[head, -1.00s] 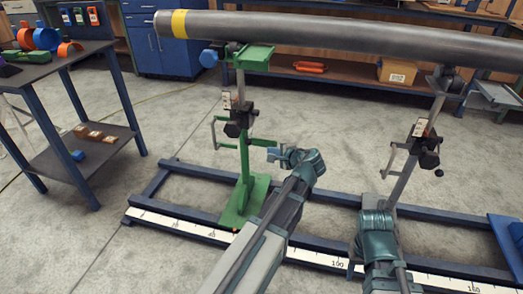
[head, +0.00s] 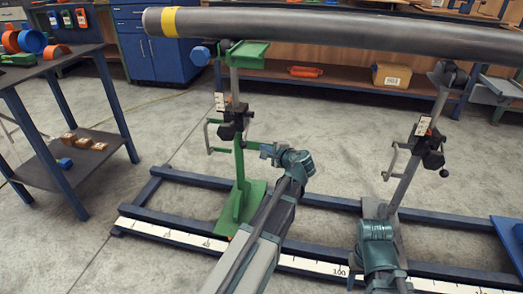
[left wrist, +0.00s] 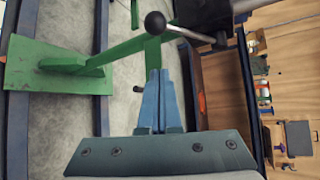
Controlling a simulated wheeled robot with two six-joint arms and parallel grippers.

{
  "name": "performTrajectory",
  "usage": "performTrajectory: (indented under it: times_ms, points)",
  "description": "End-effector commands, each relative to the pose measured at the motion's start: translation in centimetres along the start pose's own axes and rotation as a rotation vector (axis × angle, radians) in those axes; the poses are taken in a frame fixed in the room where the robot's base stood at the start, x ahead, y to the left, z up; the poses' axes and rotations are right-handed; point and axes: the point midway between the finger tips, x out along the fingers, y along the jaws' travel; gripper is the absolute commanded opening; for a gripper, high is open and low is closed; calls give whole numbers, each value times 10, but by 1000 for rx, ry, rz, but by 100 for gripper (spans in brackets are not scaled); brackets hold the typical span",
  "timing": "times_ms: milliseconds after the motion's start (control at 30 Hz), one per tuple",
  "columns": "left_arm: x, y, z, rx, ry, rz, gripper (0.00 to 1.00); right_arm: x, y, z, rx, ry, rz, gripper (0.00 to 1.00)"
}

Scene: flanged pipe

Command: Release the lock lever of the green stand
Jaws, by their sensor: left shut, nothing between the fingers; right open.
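The green stand (head: 238,190) stands upright on the blue floor frame, its top bracket under the pipe's left end. A dark clamp block (head: 233,122) sits partway up its post. In the left wrist view, a lever with a black ball knob (left wrist: 155,22) and a thin metal rod runs to the dark clamp block (left wrist: 205,14). My left gripper (head: 268,150) is just right of the post. Its blue fingers (left wrist: 157,75) are shut and empty, pointing towards the knob with a visible gap. My right gripper (head: 376,232) is low before the grey stand, its fingertips hard to make out.
The grey pipe (head: 330,24) with a yellow band spans both stands. The grey stand (head: 405,175) is on the right. A crank handle (head: 210,135) sticks out left of the green post. A dark table (head: 50,70) is at left.

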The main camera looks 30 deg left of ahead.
Motion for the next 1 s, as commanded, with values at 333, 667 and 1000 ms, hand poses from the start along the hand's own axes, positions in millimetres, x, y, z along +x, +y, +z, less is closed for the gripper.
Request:
performTrajectory:
  times_ms: [333, 667, 1000]
  points:
    - [75, 2, -2, -2, -2, 1, 0, 29, -3, -2, 5, 1, 0, 50]
    - [56, 0, 28, -1, -1, 0, 0, 11, -1, -1, 3, 0, 0, 50]
    - [54, 0, 31, -1, -1, 0, 0, 10, -1, 0, 2, 0, 0, 50]
